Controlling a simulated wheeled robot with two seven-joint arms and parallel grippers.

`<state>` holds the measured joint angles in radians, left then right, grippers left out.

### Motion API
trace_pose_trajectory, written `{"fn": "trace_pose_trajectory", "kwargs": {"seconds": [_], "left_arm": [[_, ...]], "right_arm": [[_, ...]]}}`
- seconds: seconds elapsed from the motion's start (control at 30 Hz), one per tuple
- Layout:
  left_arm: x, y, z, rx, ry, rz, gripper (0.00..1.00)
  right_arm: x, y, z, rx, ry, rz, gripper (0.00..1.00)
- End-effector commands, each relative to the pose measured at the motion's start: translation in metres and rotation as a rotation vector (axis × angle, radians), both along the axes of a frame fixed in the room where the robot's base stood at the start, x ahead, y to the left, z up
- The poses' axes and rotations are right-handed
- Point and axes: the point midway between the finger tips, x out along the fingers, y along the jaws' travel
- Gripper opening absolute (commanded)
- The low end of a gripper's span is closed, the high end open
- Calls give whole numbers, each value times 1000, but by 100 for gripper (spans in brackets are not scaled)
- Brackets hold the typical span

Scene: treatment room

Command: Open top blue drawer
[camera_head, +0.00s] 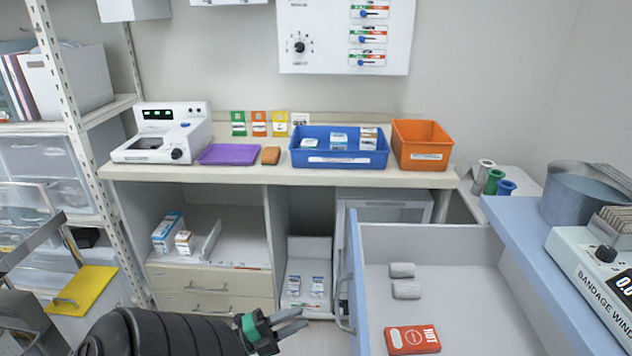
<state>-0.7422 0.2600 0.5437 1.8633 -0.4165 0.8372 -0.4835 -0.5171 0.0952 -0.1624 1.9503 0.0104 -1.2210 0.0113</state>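The blue-fronted drawer (357,268) stands pulled well out at the right. Its pale interior shows two small grey-white rolls (403,280) and a red packet (412,340). The drawer's grey bar handle (342,305) is on the left-facing side of the blue front. My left gripper (303,317) is just left of the handle and apart from it in the picture. Its fingers point right toward the handle, with a small gap between them and nothing held. My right gripper is not in view.
A blue cabinet top (530,235) at the right carries a bandage winder (595,262). The back counter (240,174) holds a blue bin (338,158), an orange bin (421,158) and a white device (165,130).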

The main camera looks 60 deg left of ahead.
Motion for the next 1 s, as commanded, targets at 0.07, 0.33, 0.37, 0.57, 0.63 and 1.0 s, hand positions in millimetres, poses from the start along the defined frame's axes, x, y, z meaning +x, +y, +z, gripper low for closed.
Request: {"fn": "trace_pose_trajectory", "kwargs": {"seconds": [0.07, 0.33, 0.37, 0.57, 0.63, 1.0], "left_arm": [[-11, 3, -4, -1, 2, 0, 32], [-25, 6, -6, 0, 0, -1, 32], [-25, 6, -6, 0, -1, -1, 32], [-25, 6, -6, 0, 0, -1, 32], [-25, 6, -6, 0, 0, -1, 32], [-25, 6, -6, 0, 0, 0, 32]], "right_arm": [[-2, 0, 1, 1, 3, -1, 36], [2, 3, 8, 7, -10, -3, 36], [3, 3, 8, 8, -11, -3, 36], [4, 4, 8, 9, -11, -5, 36], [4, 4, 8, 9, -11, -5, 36], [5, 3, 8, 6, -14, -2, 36]]}}
